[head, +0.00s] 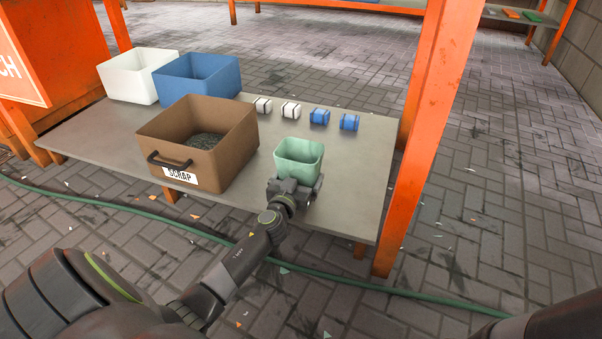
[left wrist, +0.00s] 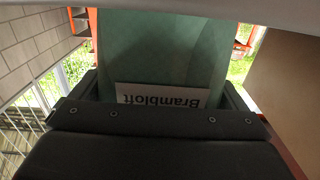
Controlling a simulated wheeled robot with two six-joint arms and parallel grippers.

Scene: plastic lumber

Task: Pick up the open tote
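The open tote (head: 298,160) is a small pale green bin, upright on the near right part of the grey table. My left gripper (head: 295,187) is at its near side. In the left wrist view the tote's green wall (left wrist: 160,50) fills the space between the two dark fingers, with an upside-down label reading "Brambloft" (left wrist: 160,95) partly hidden by the gripper. The fingers are spread wide, one on each side of the tote; I cannot tell whether they press on it. My right gripper is out of view.
A brown scrap bin (head: 225,125) stands left of the tote. White (head: 128,80) and blue (head: 215,80) bins stand behind it. Several small white and blue blocks (head: 320,117) line the back. An orange post (head: 425,130) rises at the right. A green hose (head: 400,292) crosses the floor.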

